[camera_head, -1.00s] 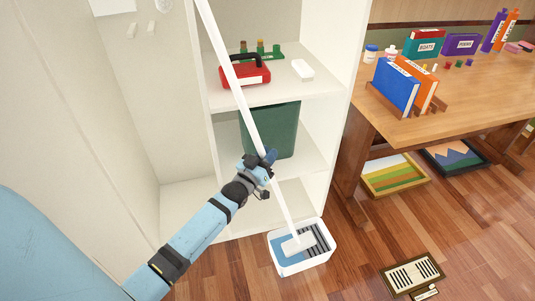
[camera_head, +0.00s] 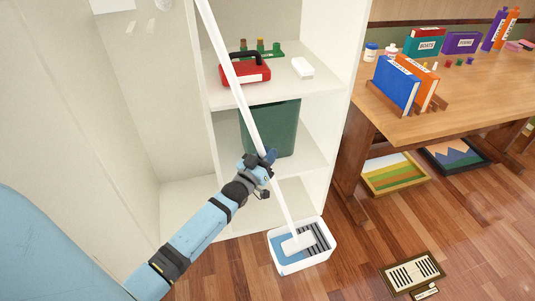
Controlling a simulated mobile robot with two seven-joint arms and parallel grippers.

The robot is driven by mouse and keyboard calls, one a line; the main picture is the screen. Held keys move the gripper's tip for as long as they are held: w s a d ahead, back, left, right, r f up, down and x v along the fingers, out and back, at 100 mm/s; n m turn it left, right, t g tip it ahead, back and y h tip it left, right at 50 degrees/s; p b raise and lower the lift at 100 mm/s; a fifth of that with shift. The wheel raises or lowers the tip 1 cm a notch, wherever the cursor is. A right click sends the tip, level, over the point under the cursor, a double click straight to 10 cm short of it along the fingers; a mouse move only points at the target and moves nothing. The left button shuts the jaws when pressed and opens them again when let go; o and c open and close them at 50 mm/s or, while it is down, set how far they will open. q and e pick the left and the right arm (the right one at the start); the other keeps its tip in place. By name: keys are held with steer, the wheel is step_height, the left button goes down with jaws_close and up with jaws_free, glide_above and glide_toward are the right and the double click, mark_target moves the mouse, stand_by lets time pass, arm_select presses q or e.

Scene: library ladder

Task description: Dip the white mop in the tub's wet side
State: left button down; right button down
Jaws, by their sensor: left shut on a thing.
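The white mop (camera_head: 245,95) has a long white handle that slants from the top of the view down to the tub. My left gripper (camera_head: 265,160) is shut on the handle, low on the shaft. The mop head (camera_head: 298,242) is inside the white tub (camera_head: 305,267) on the floor. It lies over the blue wet side (camera_head: 288,258), close to the grey ribbed side (camera_head: 317,235). I cannot tell how deep the head sits. My right gripper is not in view.
A white shelf unit (camera_head: 330,120) stands behind the tub, holding a red toolbox (camera_head: 243,73) and a green bin (camera_head: 285,130). A wooden table (camera_head: 450,100) with books is at the right. A floor vent (camera_head: 413,274) lies at the front right. The floor between is clear.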

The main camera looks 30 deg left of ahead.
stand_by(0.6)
